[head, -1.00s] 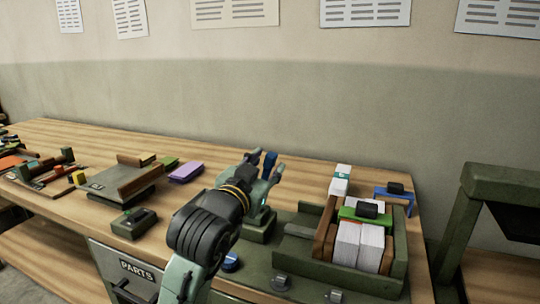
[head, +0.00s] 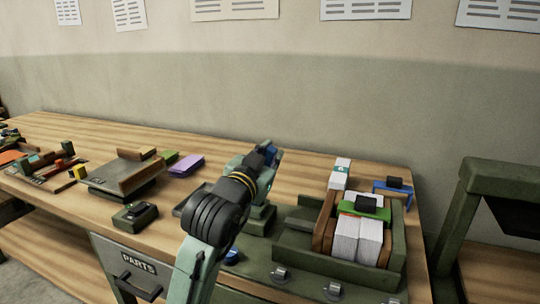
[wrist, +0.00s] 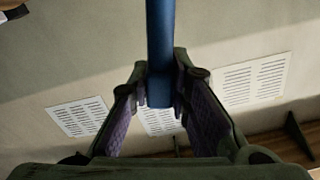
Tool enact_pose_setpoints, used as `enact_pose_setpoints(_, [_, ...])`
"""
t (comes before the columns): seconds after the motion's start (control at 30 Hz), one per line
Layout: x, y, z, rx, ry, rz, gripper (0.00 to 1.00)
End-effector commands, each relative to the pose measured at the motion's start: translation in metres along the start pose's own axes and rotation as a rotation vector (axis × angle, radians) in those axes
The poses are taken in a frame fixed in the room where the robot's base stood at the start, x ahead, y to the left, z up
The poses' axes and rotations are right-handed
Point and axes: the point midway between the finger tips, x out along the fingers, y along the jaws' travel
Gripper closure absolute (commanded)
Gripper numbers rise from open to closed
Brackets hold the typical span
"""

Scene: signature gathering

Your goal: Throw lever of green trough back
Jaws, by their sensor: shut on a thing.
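The green trough (head: 385,281) stands at the right end of the bench, with wooden sides and white paper stacks (head: 357,240) in it. A green bar with a black knob (head: 364,208) lies across the stacks. To its left, a blue lever rises by a green base block (head: 260,221). In the wrist view, my gripper (wrist: 160,102) is shut on the blue lever (wrist: 160,40), which stands between the two fingers. The lever's foot is hidden.
A blue bracket with a black knob (head: 394,185) and a white stack (head: 339,174) stand behind the trough. Purple sheets (head: 187,165), a grey tray (head: 125,175) and a small dark box (head: 135,216) lie to the left. The wall behind is bare below the posters.

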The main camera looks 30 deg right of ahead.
Motion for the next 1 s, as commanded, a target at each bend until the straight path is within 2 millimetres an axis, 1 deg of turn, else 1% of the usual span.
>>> enact_pose_setpoints(0.03, [0.000,0.000,0.000,0.000,0.000,0.000,0.94])
enact_pose_setpoints(0.13, [0.000,0.000,0.000,0.000,0.000,0.000,1.00])
enact_pose_setpoints(0.73, [0.000,-0.001,0.000,-0.004,0.000,0.000,1.00])
enact_pose_setpoints(0.87, [0.000,-0.004,-0.001,-0.027,0.000,0.000,1.00])
enact_pose_setpoints(1.0, [0.000,-0.013,-0.001,-0.084,0.000,0.001,1.00])
